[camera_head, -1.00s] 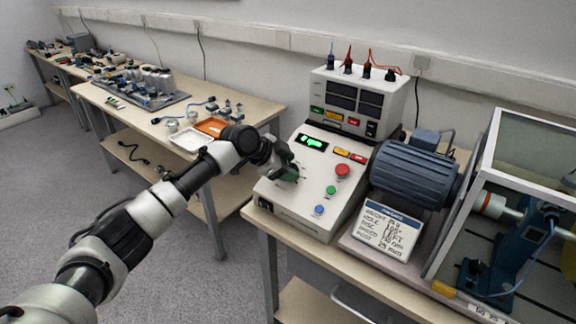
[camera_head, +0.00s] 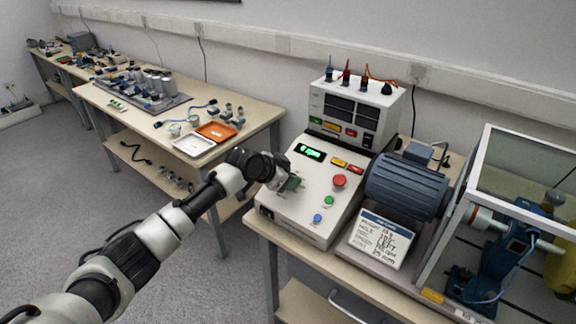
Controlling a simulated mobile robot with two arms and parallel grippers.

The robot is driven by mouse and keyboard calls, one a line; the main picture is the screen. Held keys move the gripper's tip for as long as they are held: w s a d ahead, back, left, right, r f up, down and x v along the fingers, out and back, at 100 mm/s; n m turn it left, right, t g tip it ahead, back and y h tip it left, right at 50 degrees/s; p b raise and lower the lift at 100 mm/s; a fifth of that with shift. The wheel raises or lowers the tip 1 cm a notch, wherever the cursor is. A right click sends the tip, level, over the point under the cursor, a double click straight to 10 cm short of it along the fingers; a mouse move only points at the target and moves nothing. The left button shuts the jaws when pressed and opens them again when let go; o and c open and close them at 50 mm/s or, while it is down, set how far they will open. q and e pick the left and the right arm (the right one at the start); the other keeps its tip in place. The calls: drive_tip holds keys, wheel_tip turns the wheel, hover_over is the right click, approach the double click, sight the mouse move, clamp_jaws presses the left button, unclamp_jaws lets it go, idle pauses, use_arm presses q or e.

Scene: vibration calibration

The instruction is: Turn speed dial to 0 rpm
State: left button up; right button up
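The control box (camera_head: 300,218) stands on the near table with a sloped white panel. Its green display (camera_head: 311,151) appears to read 0 rpm, though the digits are small. The panel also carries a red button (camera_head: 339,181), a green button (camera_head: 328,201) and a blue button (camera_head: 317,218). My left gripper (camera_head: 293,184) is at the left part of the panel, where the speed dial would be hidden behind or beside its fingers. I cannot tell whether it touches the dial or how far its fingers are apart. My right gripper is not in view.
A blue motor (camera_head: 407,187) and a sign card (camera_head: 381,240) are right of the box. A glass-walled enclosure (camera_head: 520,165) stands further right. A meter unit (camera_head: 352,112) rises behind the panel. An orange tray (camera_head: 216,131) and a white tray (camera_head: 194,145) lie on the left table.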

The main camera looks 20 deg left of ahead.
use_arm(q)
drive_tip(key=n+y+p, duration=0.2)
drive_tip(key=n+p, duration=0.2)
drive_tip(key=p, duration=0.1)
drive_tip(key=n+t+y+p, duration=0.1)
drive_tip(key=n+p, duration=0.4)
drive_tip(key=shift+s+d+r+y, duration=0.1)
drive_tip(key=shift+d+r+y, duration=0.05)
drive_tip(key=shift+y, duration=0.25)
drive_tip(key=n+y+p, duration=0.1)
drive_tip(key=n, duration=0.2)
drive_tip(key=shift+f+n+y+p, duration=0.2)
drive_tip(key=shift+n+y+p, duration=0.4)
drive_tip(key=shift+n, duration=0.7)
drive_tip(key=shift+n+y, duration=0.3)
drive_tip(key=o, duration=0.9)
drive_tip(key=shift+r, duration=0.1)
drive_tip(key=v, duration=1)
drive_tip(key=shift+s+r, duration=0.2)
drive_tip(key=shift+r, duration=0.05)
